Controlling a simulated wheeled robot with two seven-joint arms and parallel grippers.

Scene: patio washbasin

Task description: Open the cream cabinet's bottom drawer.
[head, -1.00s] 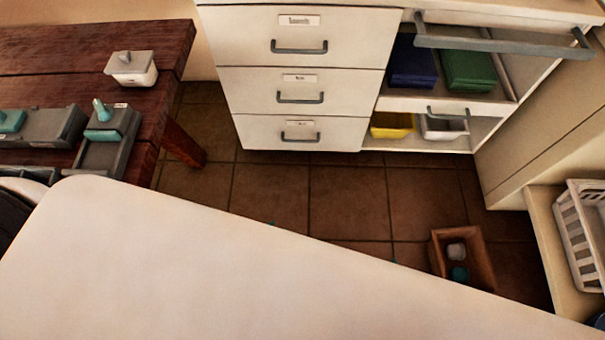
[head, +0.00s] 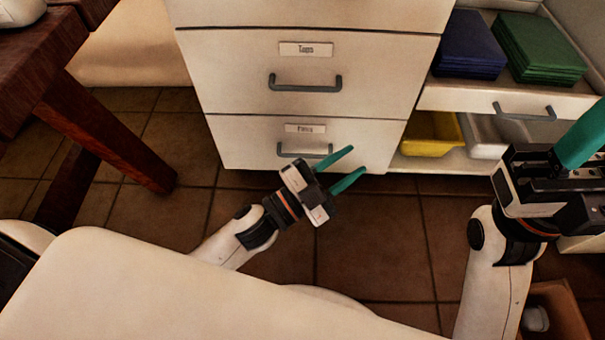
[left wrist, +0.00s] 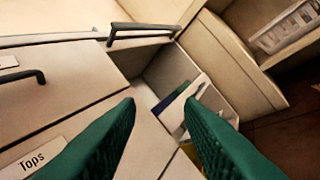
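The cream cabinet (head: 190,65) stands ahead with its drawers shut. Its bottom drawer (head: 240,145) is flush with the front and has a small label and a grey bar handle (head: 290,153). My left gripper (head: 347,168) is open and empty, its two teal fingers low and just right of this handle, apparently not around it.
Right of the drawers, open shelves hold blue (head: 468,45) and green (head: 540,48) stacks and a yellow bin (head: 432,133). A dark wooden table leg (head: 105,135) stands at left. A brown box (head: 560,305) sits on the floor at lower right. Tiled floor before the drawers is clear.

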